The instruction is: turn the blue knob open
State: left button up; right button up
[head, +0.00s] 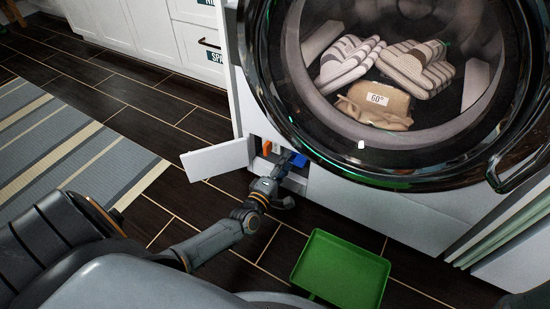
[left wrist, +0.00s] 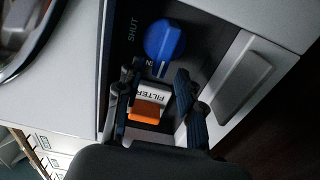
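The blue knob (left wrist: 164,41) sits in a recess at the washer's lower front, with the word SHUT printed beside it and another, partly hidden label below it. It also shows in the head view (head: 299,160), partly behind my gripper. My left gripper (left wrist: 160,76) is open, its two dark fingers apart and its tips just short of the knob in the left wrist view; I cannot tell whether they touch it. In the head view the left gripper (head: 283,162) reaches into the recess. My right gripper is in neither view.
An orange part (left wrist: 145,111) with a white FILTER label sits between my fingers in the left wrist view. The white flap (head: 216,159) stands open left of the recess. A green tray (head: 341,268) lies on the floor. The washer door (head: 380,165) is above.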

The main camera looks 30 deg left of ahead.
pick_arm(q)
jog(key=s, duration=1)
jog(key=shift+s+d, duration=0.3)
jog(key=shift+s, duration=0.05)
